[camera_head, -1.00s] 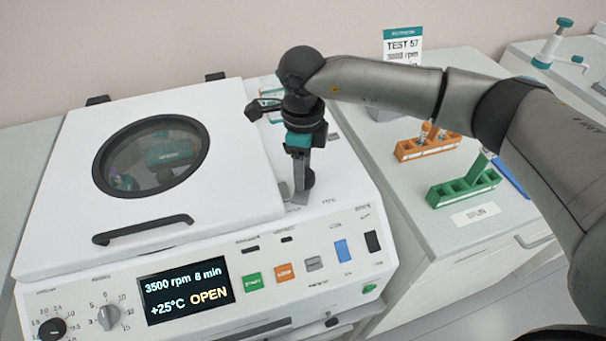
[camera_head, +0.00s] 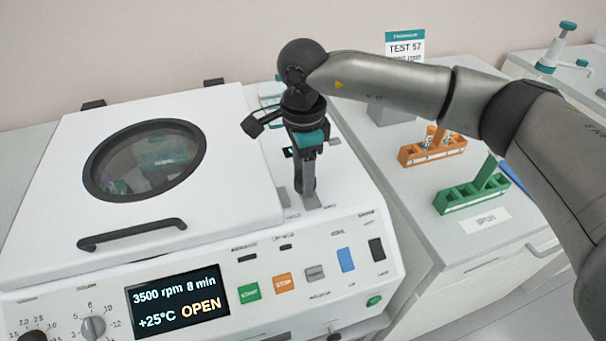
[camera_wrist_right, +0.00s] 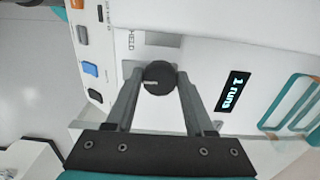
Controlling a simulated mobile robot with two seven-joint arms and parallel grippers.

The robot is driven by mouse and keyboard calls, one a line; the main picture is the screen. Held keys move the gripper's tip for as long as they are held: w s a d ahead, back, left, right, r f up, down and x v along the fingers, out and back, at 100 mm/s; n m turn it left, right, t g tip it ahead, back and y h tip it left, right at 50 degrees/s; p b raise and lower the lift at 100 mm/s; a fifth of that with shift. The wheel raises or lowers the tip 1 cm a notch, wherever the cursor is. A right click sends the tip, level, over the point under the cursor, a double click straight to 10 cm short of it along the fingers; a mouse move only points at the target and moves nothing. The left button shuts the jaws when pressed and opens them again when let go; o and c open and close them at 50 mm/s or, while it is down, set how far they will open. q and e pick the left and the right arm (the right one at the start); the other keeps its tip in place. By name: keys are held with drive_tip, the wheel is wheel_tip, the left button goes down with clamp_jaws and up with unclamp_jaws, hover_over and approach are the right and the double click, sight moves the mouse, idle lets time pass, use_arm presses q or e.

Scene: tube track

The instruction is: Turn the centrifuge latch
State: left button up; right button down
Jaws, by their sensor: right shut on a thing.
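The white centrifuge (camera_head: 340,217) fills the left of the head view. Its lid (camera_head: 225,150) with a round window is down, and its display (camera_head: 178,303) reads "3500 rpm 8 min, +25°C OPEN". The latch is a round black knob (camera_wrist_right: 158,77) with a pale mark, on the top face right of the lid. My right gripper (camera_head: 306,192) points down at it, and in the right wrist view its two fingers (camera_wrist_right: 159,80) are shut on the knob from both sides. In the head view the fingers hide most of the knob. My left gripper is not in view.
Orange (camera_head: 432,153) and green (camera_head: 473,195) tube racks stand on the counter to the right, with a "TEST 57" sign (camera_head: 405,48) behind them. Start (camera_head: 250,292) and stop (camera_head: 282,283) buttons are on the front panel. A small display (camera_wrist_right: 233,92) reads "1 runs".

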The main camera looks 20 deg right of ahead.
idle(0.3)
drive_tip(key=shift+c, duration=1.3)
unclamp_jaws()
drive_tip(key=shift+r, duration=0.1)
wheel_tip(320, 180, up, 15)
drive_tip(key=p, duration=0.1)
